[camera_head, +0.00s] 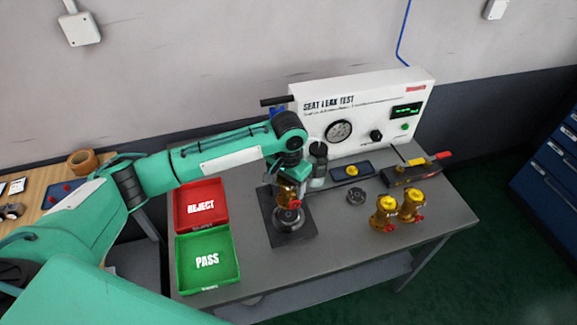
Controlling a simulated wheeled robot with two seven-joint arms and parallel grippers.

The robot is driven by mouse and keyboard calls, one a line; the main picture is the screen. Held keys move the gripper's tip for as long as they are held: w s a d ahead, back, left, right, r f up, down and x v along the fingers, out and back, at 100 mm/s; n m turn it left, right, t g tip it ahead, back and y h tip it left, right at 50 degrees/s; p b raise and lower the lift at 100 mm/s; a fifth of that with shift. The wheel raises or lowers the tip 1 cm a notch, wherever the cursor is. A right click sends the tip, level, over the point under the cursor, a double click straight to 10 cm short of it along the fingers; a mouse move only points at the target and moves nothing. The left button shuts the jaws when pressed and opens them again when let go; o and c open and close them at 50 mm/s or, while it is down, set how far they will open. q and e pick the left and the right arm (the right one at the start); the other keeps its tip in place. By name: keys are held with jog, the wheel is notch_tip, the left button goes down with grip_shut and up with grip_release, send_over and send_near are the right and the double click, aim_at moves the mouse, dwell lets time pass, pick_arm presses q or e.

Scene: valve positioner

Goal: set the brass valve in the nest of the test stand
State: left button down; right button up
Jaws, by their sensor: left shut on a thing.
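My left gripper (287,187) points down over the test stand and is shut on the brass valve (287,199). The valve shows as a small orange-brown body with a bit of red, largely covered by the gripper. It is upright right at the round metal nest (288,217) on the stand's dark base plate (300,238). I cannot tell whether the valve touches the nest or hangs just above it. My right gripper is not in view.
Two more brass valves (384,215) with yellow tops stand at the right. A red REJECT tray (180,224) and green PASS tray (181,284) lie left. The white SEAT LEAK TEST panel (360,103) stands behind. The front right of the grey table (350,262) is clear.

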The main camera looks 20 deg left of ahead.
aim_at(289, 197)
pick_arm(q)
jog(key=shift+f, duration=1.45)
notch_tip(289, 197, down, 3)
jog(key=shift+f+p, duration=0.1)
jog(key=shift+p, duration=0.5)
jog(key=shift+f, duration=0.3)
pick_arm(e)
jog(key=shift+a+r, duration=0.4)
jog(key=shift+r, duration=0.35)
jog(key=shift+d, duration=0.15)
pick_arm(q)
jog(key=shift+c, duration=2)
grip_release()
jog(key=shift+s+f, duration=0.1)
jog(key=shift+f, duration=0.05)
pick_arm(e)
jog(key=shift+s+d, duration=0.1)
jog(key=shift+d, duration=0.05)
